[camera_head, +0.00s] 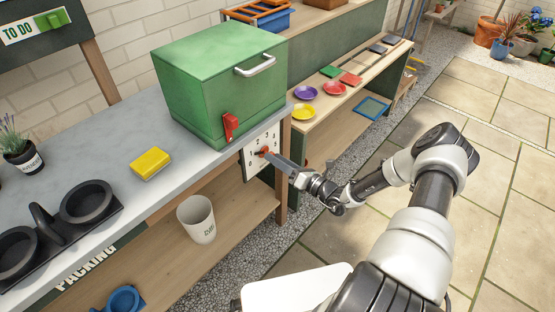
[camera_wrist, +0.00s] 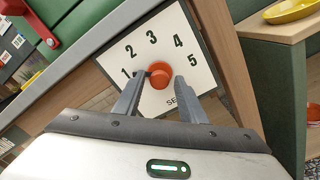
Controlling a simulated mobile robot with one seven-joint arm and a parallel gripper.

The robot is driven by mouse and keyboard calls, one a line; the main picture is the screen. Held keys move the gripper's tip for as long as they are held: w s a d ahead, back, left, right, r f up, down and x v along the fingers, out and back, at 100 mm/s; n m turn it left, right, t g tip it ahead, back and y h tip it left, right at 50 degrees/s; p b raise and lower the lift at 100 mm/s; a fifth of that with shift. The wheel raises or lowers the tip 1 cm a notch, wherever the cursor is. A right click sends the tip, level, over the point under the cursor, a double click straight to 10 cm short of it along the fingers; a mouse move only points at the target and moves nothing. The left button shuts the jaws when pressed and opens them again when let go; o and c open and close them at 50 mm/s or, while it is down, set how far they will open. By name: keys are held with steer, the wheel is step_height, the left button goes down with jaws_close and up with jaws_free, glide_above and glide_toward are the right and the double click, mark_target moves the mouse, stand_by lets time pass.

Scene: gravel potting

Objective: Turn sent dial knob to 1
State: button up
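The sent dial is a white plate (camera_wrist: 138,53) with numbers 1 to 5 in an arc, fixed to the bench front; it also shows in the head view (camera_head: 250,164). Its round orange-red knob (camera_wrist: 160,76) is at the plate's middle. A small dark mark shows at the knob's left, near the 1; I cannot tell surely whether it is the pointer. The label below is partly hidden by my right finger. My gripper (camera_wrist: 159,78) is open, with one finger on each side of the knob and small gaps visible. It reaches the dial from the right in the head view (camera_head: 271,156).
A green box (camera_head: 215,85) with a red lever (camera_head: 230,125) stands on the bench above the dial. A yellow block (camera_head: 150,163) lies to its left. A white cup (camera_head: 197,220) stands on the lower shelf. Coloured saucers (camera_head: 303,111) are on the neighbouring bench.

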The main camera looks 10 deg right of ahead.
stand_by(0.3)
steer(key=p+v, duration=0.2)
steer(key=v, duration=1.5)
steer(key=shift+s+d+r, duration=0.1)
steer(key=shift+s, duration=0.05)
steer(key=shift+r, duration=0.1)
